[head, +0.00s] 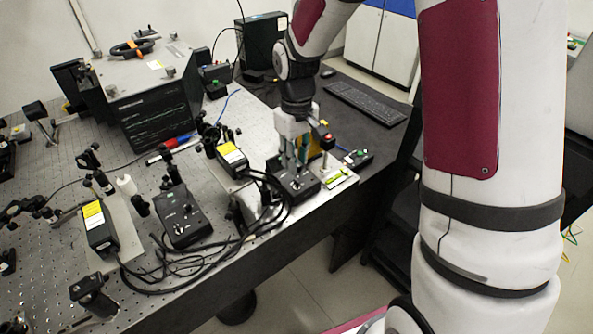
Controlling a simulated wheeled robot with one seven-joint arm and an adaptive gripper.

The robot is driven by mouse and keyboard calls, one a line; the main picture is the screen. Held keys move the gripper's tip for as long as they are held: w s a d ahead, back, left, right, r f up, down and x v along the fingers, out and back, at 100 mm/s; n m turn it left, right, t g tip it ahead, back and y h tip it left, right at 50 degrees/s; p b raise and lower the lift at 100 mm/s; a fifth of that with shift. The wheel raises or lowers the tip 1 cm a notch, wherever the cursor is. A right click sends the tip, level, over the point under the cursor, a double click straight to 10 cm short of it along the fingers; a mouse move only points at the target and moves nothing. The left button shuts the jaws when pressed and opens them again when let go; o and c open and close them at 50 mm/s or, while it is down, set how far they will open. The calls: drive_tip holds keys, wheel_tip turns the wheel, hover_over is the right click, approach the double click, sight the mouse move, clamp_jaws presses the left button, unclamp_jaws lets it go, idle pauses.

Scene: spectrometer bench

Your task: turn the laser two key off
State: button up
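My gripper (293,165) points straight down over a black control box (304,193) near the bench's front edge. Its fingertips are at the box's top, at the far side. The fingers look close together, but at this size I cannot tell whether they are shut or whether they hold a key. No key on this box can be made out; the fingers cover part of its top. A second, similar black control box (180,216) with small knobs lies to the left, apart from the gripper. I cannot read which box belongs to laser two.
Yellow-labelled laser modules (233,160) (100,228) stand beside the boxes, with loose black cables (190,265) between them. A red-button device (326,142) is just right of the gripper. A keyboard (366,103) lies behind. Optics mounts crowd the left.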

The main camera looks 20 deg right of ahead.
drive_tip(key=shift+r, duration=2.75)
